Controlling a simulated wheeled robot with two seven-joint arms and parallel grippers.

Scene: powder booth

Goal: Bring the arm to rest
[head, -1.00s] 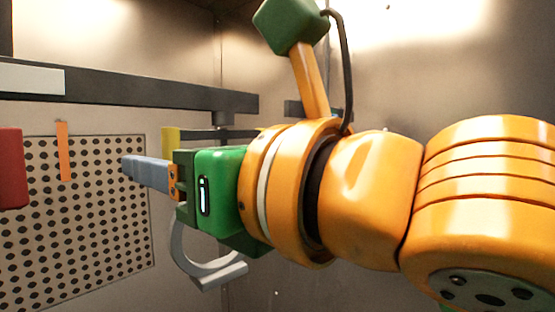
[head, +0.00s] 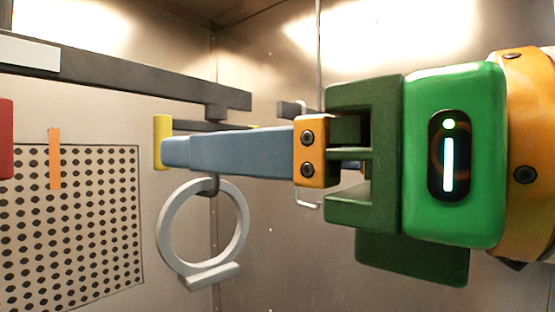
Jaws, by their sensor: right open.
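My right gripper (head: 172,153) reaches in from the right with its green body and orange finger mount close to the camera. Its long blue-grey finger points left, level, and the second finger is mostly hidden behind it. I see nothing held at the fingertip. The finger passes in front of the dark bar and above a grey ring (head: 243,232), apart from it as far as I can tell. My left gripper is not in view.
A dark rail (head: 130,80) runs across the upper left. A yellow piece (head: 161,128) is behind the fingertip. The grey ring hangs below. A perforated panel (head: 90,225) with an orange strip (head: 55,160) and a red object (head: 5,135) are at left.

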